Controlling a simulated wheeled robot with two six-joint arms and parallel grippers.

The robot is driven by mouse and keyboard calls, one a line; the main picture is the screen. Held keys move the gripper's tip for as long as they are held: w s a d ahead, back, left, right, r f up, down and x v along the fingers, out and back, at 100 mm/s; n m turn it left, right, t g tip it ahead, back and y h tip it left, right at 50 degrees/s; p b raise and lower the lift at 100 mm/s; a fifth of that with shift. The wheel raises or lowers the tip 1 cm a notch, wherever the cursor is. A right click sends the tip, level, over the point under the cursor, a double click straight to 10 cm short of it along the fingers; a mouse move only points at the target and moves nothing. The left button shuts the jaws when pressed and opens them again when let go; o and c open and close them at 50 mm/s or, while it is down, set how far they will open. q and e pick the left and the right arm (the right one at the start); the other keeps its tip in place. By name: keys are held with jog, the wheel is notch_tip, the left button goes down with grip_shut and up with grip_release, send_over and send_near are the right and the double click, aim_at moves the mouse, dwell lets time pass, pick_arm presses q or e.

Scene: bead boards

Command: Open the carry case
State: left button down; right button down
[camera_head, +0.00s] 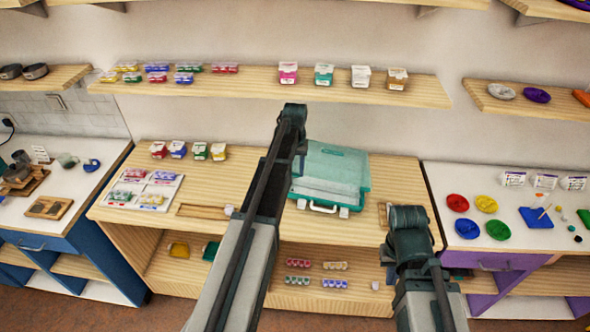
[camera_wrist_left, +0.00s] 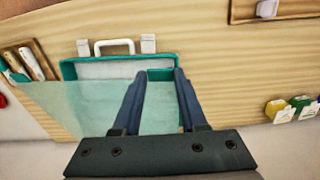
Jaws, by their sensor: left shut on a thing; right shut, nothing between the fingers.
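The carry case (camera_head: 325,208) is teal, with a white handle and two white latches on its front. It lies on the middle wooden counter, and its front also shows in the left wrist view (camera_wrist_left: 68,70). Its translucent teal lid (camera_head: 335,163) is raised from the base, and part of the pale inside shows. My left gripper (camera_wrist_left: 156,73) is shut on the lid, with its fingers a little apart around it. In the head view my left arm hides the case's left side. My right gripper (camera_head: 389,268) is shut and empty, low at the counter's front right; its fingertips are hard to make out.
A bead board tray (camera_head: 168,204) and several small bead boxes (camera_head: 200,151) stand on the counter's left. A shallow wooden tray (camera_head: 203,211) lies left of my arm. A shelf (camera_head: 250,86) with more boxes hangs behind. Bare counter (camera_head: 385,175) lies right of the case.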

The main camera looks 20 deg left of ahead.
pick_arm(q)
jog(key=shift+c, duration=2.2)
grip_release()
jog(key=shift+r, duration=0.1)
notch_tip(320, 180, up, 14)
jog(key=p, duration=1.3)
jog(key=shift+f+p, duration=0.2)
jog(key=shift+p, duration=0.2)
